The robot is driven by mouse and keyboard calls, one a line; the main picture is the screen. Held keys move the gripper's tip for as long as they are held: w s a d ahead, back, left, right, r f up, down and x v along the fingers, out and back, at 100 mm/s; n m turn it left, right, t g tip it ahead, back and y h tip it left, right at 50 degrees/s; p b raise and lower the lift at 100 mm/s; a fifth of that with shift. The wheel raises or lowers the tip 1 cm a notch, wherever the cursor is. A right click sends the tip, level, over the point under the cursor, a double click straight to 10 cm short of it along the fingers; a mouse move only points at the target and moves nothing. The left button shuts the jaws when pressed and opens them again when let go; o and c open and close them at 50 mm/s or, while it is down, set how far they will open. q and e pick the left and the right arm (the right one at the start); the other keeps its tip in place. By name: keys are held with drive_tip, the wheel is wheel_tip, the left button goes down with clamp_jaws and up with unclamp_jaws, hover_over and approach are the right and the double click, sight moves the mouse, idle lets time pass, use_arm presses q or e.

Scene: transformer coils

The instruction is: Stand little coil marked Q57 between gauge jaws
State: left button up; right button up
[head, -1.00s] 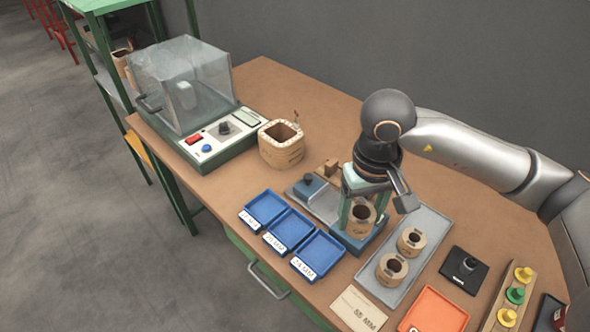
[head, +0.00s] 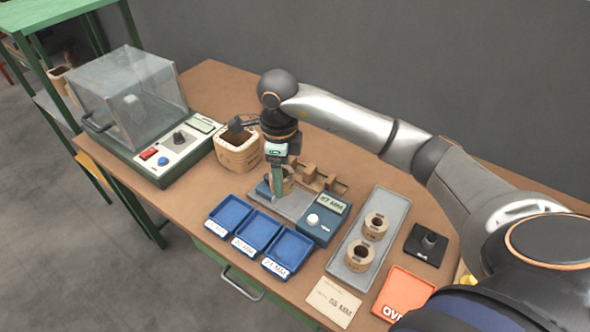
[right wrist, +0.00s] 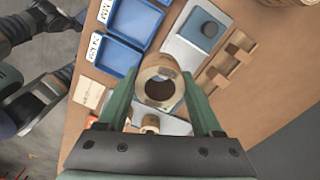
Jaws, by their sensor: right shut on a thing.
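My right gripper (head: 279,188) is shut on a small tan coil (head: 289,186), above the gauge's grey plate (head: 296,205). In the right wrist view the coil (right wrist: 158,85) sits between the green fingers, its dark round bore facing the camera. Its marking is too small to read. The gauge has a blue body (head: 316,228) with a display and white knob. I cannot tell whether the coil touches the plate. My left gripper is not in view.
Three blue labelled trays (head: 257,231) lie in front of the gauge. A grey tray (head: 386,207) holds two small coils (head: 376,226). A notched wooden rack (head: 325,180) is behind the gauge.

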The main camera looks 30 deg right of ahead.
drive_tip(key=shift+w+d+f+m+b, duration=0.3)
drive_tip(key=shift+d+f+m+b, duration=0.35)
drive_tip(key=shift+f+m, duration=1.25)
drive_tip(key=shift+w+d+f+m+b, duration=0.35)
drive_tip(key=shift+d+f+m, duration=0.5)
drive_tip(key=shift+m, duration=2.1)
drive_tip(key=shift+w+d+f+m+b, duration=0.4)
drive_tip(key=shift+d+f+m, duration=0.7)
drive_tip(key=shift+m, duration=1.35)
drive_tip(key=shift+s+a+f, duration=0.1)
drive_tip(key=shift+a+f, duration=0.05)
drive_tip(key=shift+a, duration=0.1)
drive_tip(key=shift+f, duration=0.2)
drive_tip(key=shift+f+b, duration=1)
drive_tip(key=shift+f, duration=0.55)
drive_tip(key=o, duration=1.5)
